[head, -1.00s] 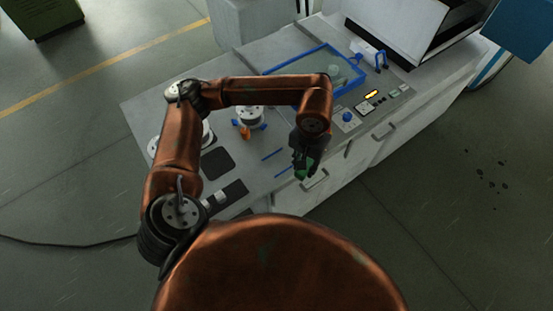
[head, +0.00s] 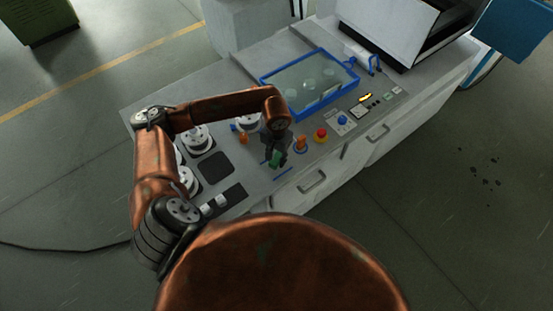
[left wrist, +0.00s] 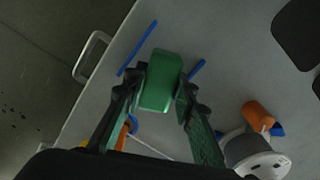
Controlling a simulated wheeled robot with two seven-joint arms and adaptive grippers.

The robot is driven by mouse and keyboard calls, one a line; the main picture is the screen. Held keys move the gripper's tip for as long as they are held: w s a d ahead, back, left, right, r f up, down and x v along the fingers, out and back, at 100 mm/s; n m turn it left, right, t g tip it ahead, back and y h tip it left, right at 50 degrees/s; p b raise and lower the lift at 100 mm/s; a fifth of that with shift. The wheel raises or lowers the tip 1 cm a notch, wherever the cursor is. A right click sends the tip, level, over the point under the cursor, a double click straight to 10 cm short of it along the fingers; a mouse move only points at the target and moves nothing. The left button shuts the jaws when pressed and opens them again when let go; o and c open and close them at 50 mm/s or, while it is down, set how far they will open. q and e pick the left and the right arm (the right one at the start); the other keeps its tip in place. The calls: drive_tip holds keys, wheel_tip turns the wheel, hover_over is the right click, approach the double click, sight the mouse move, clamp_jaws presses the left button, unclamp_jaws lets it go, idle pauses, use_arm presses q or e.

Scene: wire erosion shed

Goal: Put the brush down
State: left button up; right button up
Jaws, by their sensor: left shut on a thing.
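My left gripper (head: 276,152) is shut on a green block-shaped thing, which I take to be the brush (head: 275,159). In the left wrist view the brush (left wrist: 159,80) sits between the two fingertips of the gripper (left wrist: 163,88). It is over the front part of the grey bench top (head: 232,190). Two blue strips mark the bench, one on the left (left wrist: 138,47) and one on the right (left wrist: 196,69) of the brush in that view. I cannot tell whether the brush touches the bench. Bristles are not visible. My right gripper is not in view.
A blue-rimmed tray (head: 310,118) is set behind the gripper. A red button (head: 320,135) and an orange knob (head: 301,144) stand close to its right. White round fixtures (head: 197,139) and a dark pad (head: 216,165) lie to the left. A drawer handle (left wrist: 90,56) juts from the bench front.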

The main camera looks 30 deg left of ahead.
sight(277, 158)
use_arm(q)
drive_tip(key=shift+f, duration=0.65)
drive_tip(key=shift+f, duration=0.1)
drive_tip(key=shift+f, duration=0.15)
drive_tip(key=o, duration=1)
drive_tip(key=shift+r, duration=0.35)
wheel_tip(277, 158, up, 12)
drive_tip(key=shift+f+b, duration=0.1)
drive_tip(key=shift+b, duration=0.9)
